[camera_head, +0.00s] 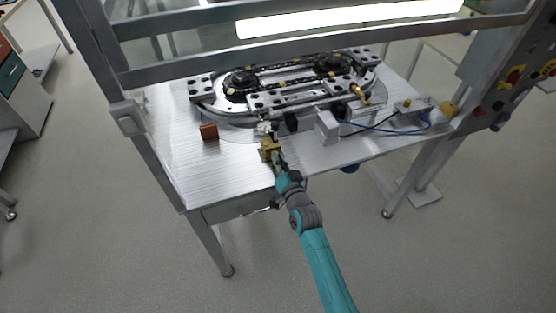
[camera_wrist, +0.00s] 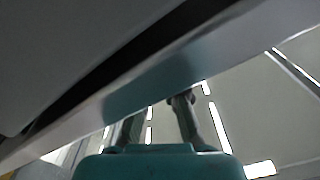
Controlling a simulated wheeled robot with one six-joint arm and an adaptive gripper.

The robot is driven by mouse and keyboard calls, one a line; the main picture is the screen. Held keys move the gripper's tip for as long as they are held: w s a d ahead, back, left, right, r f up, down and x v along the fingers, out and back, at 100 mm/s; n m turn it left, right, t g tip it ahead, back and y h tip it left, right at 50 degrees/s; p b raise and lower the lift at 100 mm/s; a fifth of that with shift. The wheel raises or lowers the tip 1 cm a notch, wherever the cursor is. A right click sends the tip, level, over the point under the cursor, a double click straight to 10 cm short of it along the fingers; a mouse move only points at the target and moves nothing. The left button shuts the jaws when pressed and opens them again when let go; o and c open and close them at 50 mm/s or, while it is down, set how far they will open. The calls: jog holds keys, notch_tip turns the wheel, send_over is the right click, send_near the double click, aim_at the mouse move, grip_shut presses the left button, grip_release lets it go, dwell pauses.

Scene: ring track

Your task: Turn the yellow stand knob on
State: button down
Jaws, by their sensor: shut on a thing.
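A small yellow stand (camera_head: 269,147) is at the front edge of the metal table, at the end of my arm. My gripper (camera_head: 276,160) reaches up to it from the front and is shut on its yellow knob. The knob itself is mostly hidden by my gripper, so its turn angle cannot be told. In the wrist view the two dark fingers of my gripper (camera_wrist: 158,108) stand apart, and their tips are hidden near the table's metal edge (camera_wrist: 160,85).
The ring track (camera_head: 285,85) lies on the table (camera_head: 190,175) behind the stand. An orange-brown block (camera_head: 209,132) is to the left. A grey box (camera_head: 327,127), blue cable (camera_head: 400,129) and another yellow knob (camera_head: 449,108) are to the right. Frame posts rise at the sides.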

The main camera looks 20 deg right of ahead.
jog(key=shift+d+f+m, duration=0.1)
jog(key=shift+m, duration=1)
jog(key=c, duration=1.3)
grip_release()
jog(key=shift+o, duration=0.2)
jog(key=shift+s, duration=0.1)
jog(key=s, duration=1.2)
